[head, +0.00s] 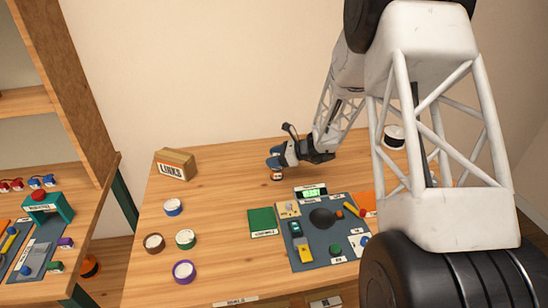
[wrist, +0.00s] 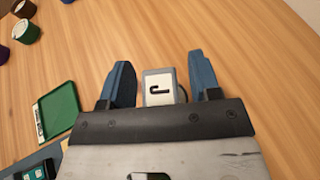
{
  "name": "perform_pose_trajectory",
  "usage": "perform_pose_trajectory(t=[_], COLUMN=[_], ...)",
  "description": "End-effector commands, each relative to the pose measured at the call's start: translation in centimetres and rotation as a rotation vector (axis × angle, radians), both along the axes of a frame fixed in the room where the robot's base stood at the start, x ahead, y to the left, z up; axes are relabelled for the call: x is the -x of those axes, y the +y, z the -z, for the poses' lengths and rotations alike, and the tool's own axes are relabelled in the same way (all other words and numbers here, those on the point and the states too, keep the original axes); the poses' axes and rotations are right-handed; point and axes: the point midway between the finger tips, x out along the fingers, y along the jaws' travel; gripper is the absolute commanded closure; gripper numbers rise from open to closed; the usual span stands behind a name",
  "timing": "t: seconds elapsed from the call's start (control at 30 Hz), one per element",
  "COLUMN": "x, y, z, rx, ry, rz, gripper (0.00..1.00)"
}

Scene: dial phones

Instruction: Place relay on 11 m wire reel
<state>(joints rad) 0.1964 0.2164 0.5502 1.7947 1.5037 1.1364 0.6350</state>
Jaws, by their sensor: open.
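My gripper (head: 276,159) is low over the middle back of the table, with open blue fingers. In the wrist view my gripper (wrist: 160,66) has a small grey block (wrist: 159,88) with a white face and a dark hook-shaped mark between its fingers, with gaps at both sides. It may be the relay; no readable name shows. Several reels stand at the left: a blue one (head: 172,207), a brown one (head: 154,243), a green one (head: 185,238) and a purple one (head: 183,271). A black-and-white one (head: 394,137) is at the back right. I cannot read which is 11 m.
A cardboard box (head: 174,165) marked LINKS stands at the back left. A green tray (head: 263,222) and a dark mat (head: 322,246) with tools and parts lie in front of my gripper. The wood between the reels and the tray is clear.

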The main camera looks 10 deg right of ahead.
Motion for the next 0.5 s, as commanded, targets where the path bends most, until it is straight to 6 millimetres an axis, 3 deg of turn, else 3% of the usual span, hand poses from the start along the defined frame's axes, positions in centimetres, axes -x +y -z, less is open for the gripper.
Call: perform_pose_trajectory(t=[0.23, 0.5], x=[0.0, 0.8], y=[-0.1, -2.1], z=[-0.4, -1.2], rx=[0.001, 0.001], ry=[-0.001, -0.002], rz=[0.001, 0.001], gripper=[0.43, 0.43])
